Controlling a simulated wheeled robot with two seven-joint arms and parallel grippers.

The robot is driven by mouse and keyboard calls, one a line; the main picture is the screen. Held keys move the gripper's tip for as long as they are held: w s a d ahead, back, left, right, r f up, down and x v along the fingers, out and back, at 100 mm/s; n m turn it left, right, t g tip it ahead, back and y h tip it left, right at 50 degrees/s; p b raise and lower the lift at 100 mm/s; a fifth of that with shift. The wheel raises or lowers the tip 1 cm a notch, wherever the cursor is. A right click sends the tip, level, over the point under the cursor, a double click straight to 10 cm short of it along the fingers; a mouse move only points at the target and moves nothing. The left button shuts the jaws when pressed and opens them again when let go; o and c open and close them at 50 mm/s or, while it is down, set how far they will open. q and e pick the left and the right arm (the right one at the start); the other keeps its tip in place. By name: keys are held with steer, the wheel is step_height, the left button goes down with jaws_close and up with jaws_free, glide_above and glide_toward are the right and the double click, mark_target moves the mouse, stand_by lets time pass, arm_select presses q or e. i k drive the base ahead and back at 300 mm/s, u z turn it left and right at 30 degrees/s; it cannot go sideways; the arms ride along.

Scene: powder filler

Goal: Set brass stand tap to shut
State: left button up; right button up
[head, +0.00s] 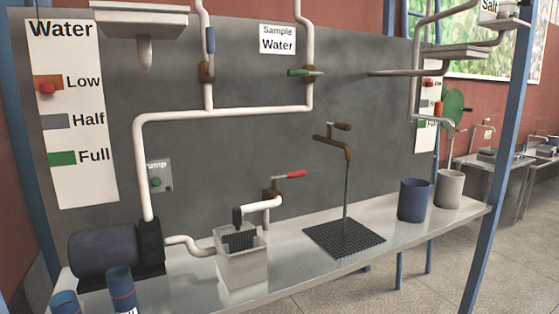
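The brass stand tap (334,143) sits at the top of a thin upright rod (347,198), which rises from a black grid plate (362,241) on the bench. Its short brown handle (341,126) lies roughly level above the tap body and points to the right. The spout end joins the rod or hangs just at its top; I cannot tell which. I cannot tell from this view whether the tap is open or shut. Neither of my grippers is in view, and nothing touches the tap.
A red-handled tap (290,175) with white pipe stands left of the rod, above a pale square container (242,270). Green-handled (300,72) and blue-handled (211,40) valves sit on pipes behind. Blue (412,201) and grey (449,190) cups stand right. A blue post (502,140) rises at the right.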

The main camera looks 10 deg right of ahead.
mark_target(342, 127)
steer(key=z, duration=1.4)
steer(key=i, duration=0.65)
steer(key=u, duration=1.45)
